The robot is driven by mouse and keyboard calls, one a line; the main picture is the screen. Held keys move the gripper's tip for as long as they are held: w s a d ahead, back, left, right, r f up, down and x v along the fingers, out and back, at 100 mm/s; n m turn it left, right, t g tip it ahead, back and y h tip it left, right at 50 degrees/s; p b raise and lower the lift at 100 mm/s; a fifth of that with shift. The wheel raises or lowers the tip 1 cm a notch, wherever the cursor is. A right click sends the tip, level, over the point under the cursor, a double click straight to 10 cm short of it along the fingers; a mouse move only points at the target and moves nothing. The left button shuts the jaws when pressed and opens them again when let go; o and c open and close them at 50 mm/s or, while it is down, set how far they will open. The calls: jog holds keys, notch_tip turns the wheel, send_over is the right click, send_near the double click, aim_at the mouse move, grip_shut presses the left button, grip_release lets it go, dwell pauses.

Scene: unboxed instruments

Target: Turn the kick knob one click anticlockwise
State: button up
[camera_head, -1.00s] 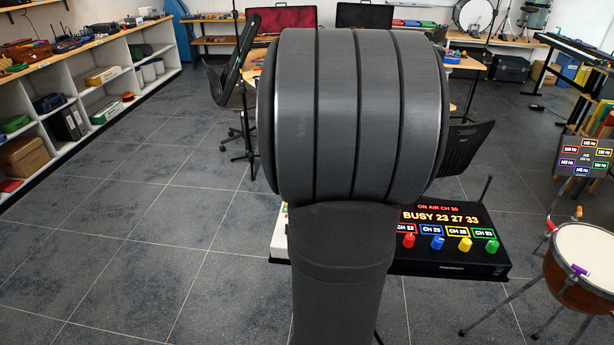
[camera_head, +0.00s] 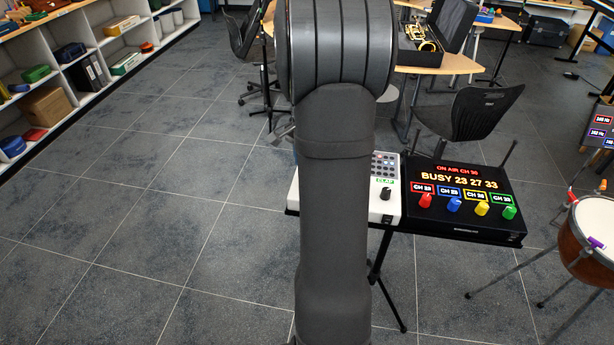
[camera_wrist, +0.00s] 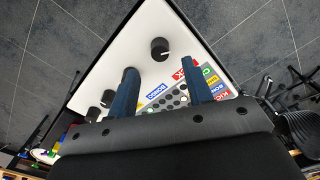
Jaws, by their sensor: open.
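One black knob (camera_head: 386,194) shows there below a green CLAP label. In the wrist view the white panel (camera_wrist: 137,45) carries a black knob (camera_wrist: 160,47) by itself and smaller-looking knobs (camera_wrist: 107,97) at the left. A red label (camera_wrist: 176,73) that seems to start with K lies near the lone knob, partly covered by a finger. My gripper (camera_wrist: 161,76) is open and empty over the panel, its fingertips short of that knob in the picture.
The black radio box (camera_head: 460,208) with coloured knobs stands close on the right, with an antenna. A drum (camera_head: 595,235) is further right. A black chair (camera_head: 470,120) is behind. Floor on the left is open.

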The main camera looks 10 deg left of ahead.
notch_tip(320, 180, down, 6)
jog(key=shift+r, duration=0.1)
jog(key=c, duration=1)
jog(key=shift+n, duration=2.9)
jog(key=o, duration=1)
